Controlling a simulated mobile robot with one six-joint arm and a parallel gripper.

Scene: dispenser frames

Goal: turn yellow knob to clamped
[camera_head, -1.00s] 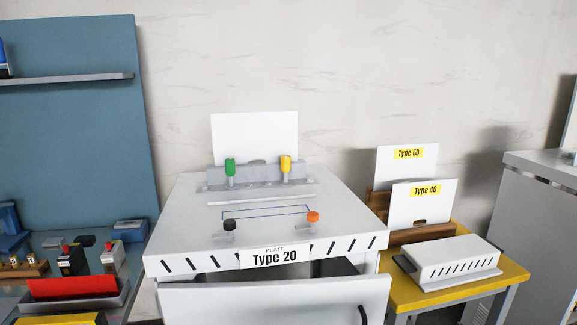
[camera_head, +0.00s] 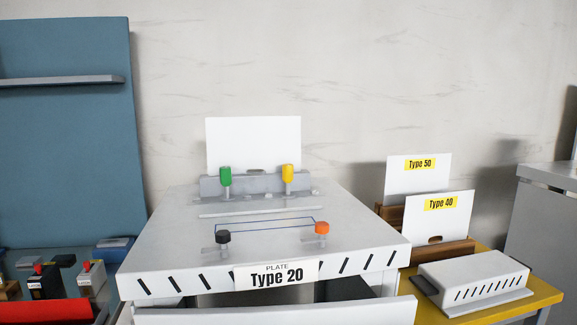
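The yellow knob (camera_head: 288,174) stands upright on a post at the right part of the grey clamp bar (camera_head: 256,184), at the back of the white machine top. A green knob (camera_head: 225,176) stands on the same bar to its left. A white plate (camera_head: 253,145) stands upright behind the bar. I cannot tell from this view whether the yellow knob is clamped. My gripper is not in view.
A black knob (camera_head: 222,237) and an orange knob (camera_head: 322,228) sit nearer the front of the machine, above the Type 20 label (camera_head: 277,276). The drawer (camera_head: 275,314) below is open. Type 50 (camera_head: 418,178) and Type 40 (camera_head: 437,216) plates stand on the yellow table at right.

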